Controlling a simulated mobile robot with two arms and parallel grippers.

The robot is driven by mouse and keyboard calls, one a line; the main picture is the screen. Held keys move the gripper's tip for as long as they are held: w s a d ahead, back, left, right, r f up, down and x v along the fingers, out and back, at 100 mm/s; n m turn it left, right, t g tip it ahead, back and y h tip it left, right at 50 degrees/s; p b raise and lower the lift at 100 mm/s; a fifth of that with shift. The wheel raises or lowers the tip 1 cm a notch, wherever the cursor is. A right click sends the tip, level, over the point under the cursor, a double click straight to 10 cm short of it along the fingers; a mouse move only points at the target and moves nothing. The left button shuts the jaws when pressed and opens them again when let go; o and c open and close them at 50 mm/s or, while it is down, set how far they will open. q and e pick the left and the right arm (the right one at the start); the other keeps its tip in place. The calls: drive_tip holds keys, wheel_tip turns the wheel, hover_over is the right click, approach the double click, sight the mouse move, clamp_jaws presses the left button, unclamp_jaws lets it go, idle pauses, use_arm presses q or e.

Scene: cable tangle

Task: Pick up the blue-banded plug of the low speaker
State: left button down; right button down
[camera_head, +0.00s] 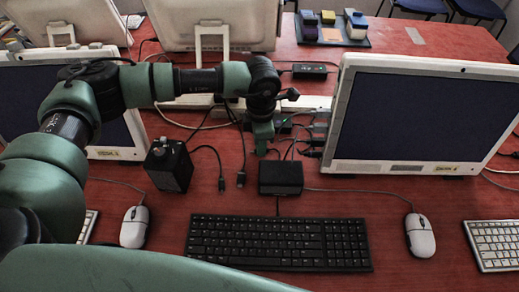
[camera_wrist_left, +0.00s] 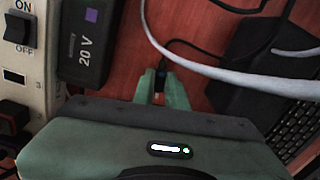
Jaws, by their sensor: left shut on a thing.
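My left gripper (camera_head: 262,150) points down at the table behind a low black box (camera_head: 281,177), which may be the low speaker. In the left wrist view, the gripper's two green fingers (camera_wrist_left: 162,90) are shut on a small dark plug (camera_wrist_left: 161,76) with a bluish band and a pale tip. A black cable runs from the plug away from the fingers. In the head view the plug is hidden by the gripper. My right gripper is not in view.
A power strip (camera_wrist_left: 28,75) and a black 20 V adapter (camera_wrist_left: 88,42) lie beside the gripper. A white cable (camera_wrist_left: 215,75) crosses close by. A taller black box (camera_head: 168,167), loose plugs (camera_head: 241,180), a keyboard (camera_head: 280,242) and a monitor (camera_head: 425,115) stand around.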

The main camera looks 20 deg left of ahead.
use_arm(q)
drive_tip(key=shift+r, duration=0.1)
wheel_tip(320, 180, up, 20)
drive_tip(key=p, duration=1)
